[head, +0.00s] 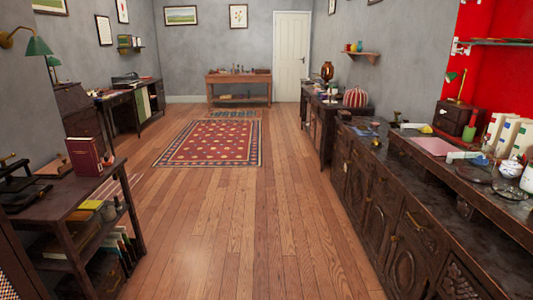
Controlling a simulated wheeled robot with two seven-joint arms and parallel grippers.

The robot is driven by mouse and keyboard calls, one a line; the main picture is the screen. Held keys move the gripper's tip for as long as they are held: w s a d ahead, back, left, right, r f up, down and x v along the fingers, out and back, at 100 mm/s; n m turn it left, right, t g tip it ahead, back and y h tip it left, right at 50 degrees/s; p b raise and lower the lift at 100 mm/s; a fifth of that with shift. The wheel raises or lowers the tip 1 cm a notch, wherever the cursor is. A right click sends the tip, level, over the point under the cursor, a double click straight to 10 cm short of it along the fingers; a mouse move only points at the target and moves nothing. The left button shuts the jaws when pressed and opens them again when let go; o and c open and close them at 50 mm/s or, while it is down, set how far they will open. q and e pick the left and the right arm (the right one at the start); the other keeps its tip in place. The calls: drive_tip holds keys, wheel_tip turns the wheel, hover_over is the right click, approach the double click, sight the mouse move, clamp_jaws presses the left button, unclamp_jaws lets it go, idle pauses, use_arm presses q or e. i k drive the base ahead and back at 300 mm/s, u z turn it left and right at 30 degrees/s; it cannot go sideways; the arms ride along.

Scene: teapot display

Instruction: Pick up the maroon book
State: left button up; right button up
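The maroon book (84,157) stands upright on the top of a dark wooden shelf unit (62,202) at the left, near its back edge. Small light marks are on the cover. Nothing touches the book from my side. Neither of my grippers shows in the head view.
Dark desk items (22,185) lie left of the book. A long carved sideboard (400,215) with many small objects runs along the right. The wooden floor (225,235) between is clear, with a red patterned rug (212,143) further back. A wooden table (238,78) stands at the far wall.

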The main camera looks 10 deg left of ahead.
sight(83, 152)
drive_tip(key=u, duration=0.05)
drive_tip(key=i, duration=1.95)
drive_tip(key=u, duration=1.65)
drive_tip(key=i, duration=0.9)
drive_tip(key=u, duration=0.9)
